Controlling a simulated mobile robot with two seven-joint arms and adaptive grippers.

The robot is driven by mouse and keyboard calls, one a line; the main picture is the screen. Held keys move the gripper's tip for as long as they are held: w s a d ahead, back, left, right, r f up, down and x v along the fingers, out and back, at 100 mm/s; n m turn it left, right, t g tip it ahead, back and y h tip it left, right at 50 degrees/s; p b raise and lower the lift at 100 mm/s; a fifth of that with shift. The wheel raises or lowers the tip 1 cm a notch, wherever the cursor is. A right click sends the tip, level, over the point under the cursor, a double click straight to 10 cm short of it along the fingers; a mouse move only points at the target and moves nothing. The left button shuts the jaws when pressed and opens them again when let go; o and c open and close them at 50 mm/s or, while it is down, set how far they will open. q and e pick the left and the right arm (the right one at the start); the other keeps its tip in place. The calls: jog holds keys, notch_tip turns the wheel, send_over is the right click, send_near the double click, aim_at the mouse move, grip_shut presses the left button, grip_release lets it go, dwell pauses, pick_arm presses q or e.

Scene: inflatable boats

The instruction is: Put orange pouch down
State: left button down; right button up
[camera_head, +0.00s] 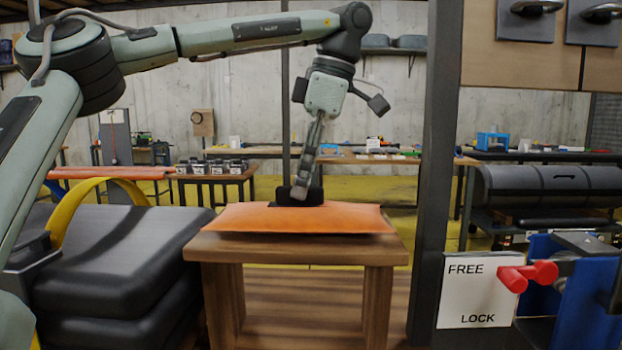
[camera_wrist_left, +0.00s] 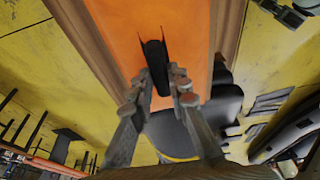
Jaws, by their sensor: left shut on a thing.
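The orange pouch (camera_head: 300,219) lies flat on a small wooden table (camera_head: 222,246), covering most of its top and reaching near its right edge. It has a black handle on its upper side. My left gripper (camera_head: 306,192) points down from above and is shut on that handle. In the left wrist view the gripper (camera_wrist_left: 160,92) has its two fingers on either side of the black handle (camera_wrist_left: 153,55), with the orange pouch (camera_wrist_left: 120,30) beneath. The pouch's underside is hidden, so I cannot tell if it bears fully on the table. My right gripper is not in view.
Stacked black cushions (camera_head: 110,255) stand left of the table. A dark post (camera_head: 436,180) rises at its right. A white FREE/LOCK sign (camera_head: 476,291) with a red handle (camera_head: 527,276) is at front right. Workbenches stand along the back.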

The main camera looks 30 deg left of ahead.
pick_arm(q)
jog(key=c, duration=1.5)
grip_release()
jog(key=shift+f, duration=0.1)
jog(key=shift+o, duration=0.2)
jog(key=shift+v, duration=3.9)
jog(key=shift+a, duration=0.15)
